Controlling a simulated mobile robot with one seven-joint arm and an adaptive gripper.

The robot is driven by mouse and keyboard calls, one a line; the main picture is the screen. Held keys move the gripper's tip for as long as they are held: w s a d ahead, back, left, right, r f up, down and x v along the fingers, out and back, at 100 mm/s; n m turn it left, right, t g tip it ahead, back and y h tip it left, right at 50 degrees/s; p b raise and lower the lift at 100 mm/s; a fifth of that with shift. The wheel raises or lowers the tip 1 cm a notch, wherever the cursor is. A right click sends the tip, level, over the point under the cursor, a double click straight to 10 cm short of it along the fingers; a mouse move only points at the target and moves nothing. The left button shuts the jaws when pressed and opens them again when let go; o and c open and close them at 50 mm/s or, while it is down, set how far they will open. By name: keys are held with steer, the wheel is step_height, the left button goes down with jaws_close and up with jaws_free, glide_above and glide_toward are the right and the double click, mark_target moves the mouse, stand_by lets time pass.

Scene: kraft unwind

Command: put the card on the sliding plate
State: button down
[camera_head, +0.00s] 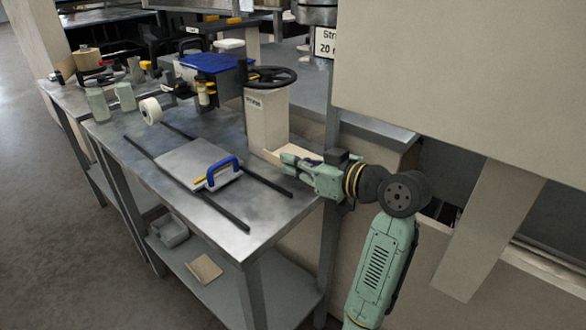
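The sliding plate (184,158) is a flat grey metal plate lying across two dark rails on the steel table. A blue handle (218,172) stands on its right part, with a thin yellow-orange strip beside it. A flat tan square (204,268), which may be the card, lies on the lower shelf under the table. My gripper (287,163) is at the table's right side, beside the base of a cream post and to the right of the plate, apart from it. Its fingers are too small to tell whether they are open or hold anything.
The cream post (267,120) carries a black handwheel (271,77). A white tape roll (151,111) and pale green containers (97,104) stand toward the back left. A grey object (169,232) lies on the lower shelf. The table's front left is clear.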

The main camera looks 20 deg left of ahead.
mark_target(293, 185)
steer(key=shift+w+a, duration=0.15)
steer(key=shift+w, duration=0.15)
steer(key=f, duration=0.1)
steer(key=f+p, duration=0.1)
steer(key=shift+w+a+f, duration=0.25)
steer(key=shift+w+f, duration=0.05)
steer(key=shift+w, duration=0.05)
steer(key=shift+f, duration=0.5)
steer(key=shift+f, duration=0.1)
steer(key=shift+f, duration=0.15)
steer(key=c, duration=1.8)
jaws_free()
